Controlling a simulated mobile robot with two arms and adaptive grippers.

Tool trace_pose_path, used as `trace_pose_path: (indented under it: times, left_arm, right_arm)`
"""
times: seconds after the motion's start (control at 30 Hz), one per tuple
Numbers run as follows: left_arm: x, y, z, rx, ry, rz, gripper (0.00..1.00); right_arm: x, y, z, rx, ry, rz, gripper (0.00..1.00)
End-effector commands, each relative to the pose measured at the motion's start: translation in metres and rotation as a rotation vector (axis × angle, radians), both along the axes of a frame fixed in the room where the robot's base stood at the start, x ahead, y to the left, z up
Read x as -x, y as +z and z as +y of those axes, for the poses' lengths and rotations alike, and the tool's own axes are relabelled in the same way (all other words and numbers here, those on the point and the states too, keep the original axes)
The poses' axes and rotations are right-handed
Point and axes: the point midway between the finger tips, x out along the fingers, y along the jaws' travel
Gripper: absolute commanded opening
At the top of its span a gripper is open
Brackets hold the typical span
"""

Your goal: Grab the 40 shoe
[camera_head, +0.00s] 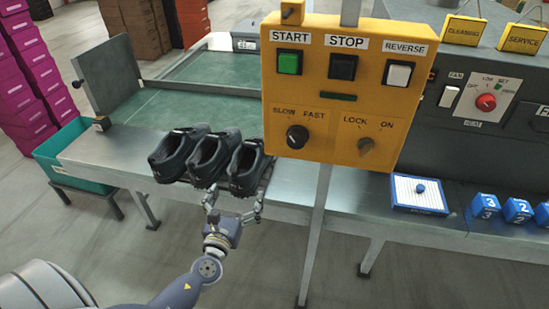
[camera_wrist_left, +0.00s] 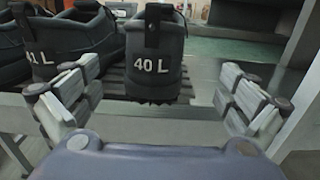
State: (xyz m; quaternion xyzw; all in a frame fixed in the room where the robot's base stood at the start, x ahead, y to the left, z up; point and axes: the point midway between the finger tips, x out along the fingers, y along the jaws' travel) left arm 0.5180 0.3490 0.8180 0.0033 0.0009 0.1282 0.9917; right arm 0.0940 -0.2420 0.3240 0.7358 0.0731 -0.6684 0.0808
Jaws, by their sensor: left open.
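Three dark shoes stand side by side on the near edge of the metal table, heels toward me. The 40 shoe (camera_head: 247,167) is the rightmost. In the left wrist view the 40 shoe (camera_wrist_left: 155,62) shows "40 L" on its heel, near the picture's middle. The 41 shoe (camera_wrist_left: 72,48) stands just left of it, and a third shoe (camera_head: 178,153) is at the far left. My left gripper (camera_head: 236,202) is open and empty in front of the 40 shoe's heel. In the wrist view its fingers spread to either side of that heel. My right gripper is not in view.
A yellow control box (camera_head: 338,100) on a post stands just right of the shoes. A blue-edged white tray (camera_head: 419,194) and several blue number blocks (camera_head: 485,205) sit farther right. A green conveyor (camera_head: 208,100) lies behind the shoes. A teal bin (camera_head: 62,157) is at left.

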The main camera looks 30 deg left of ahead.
Motion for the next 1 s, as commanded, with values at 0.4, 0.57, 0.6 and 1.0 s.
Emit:
trace_pose_path:
  times: [0.4, 0.57, 0.6, 1.0]
  left_arm:
    - [-0.049, 0.0, 0.013, 0.002, 0.001, -0.001, 0.99]
    - [-0.059, 0.002, 0.015, 0.002, 0.001, -0.001, 0.99]
    - [-0.064, 0.002, 0.016, 0.002, 0.001, -0.001, 0.99]
    - [-0.1, 0.0, 0.025, 0.002, 0.0, 0.001, 0.99]
  right_arm:
    - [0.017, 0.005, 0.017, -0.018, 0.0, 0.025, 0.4]
    - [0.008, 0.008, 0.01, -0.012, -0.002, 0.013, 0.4]
    - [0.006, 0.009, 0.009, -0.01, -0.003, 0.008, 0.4]
    - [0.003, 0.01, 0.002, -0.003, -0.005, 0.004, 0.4]
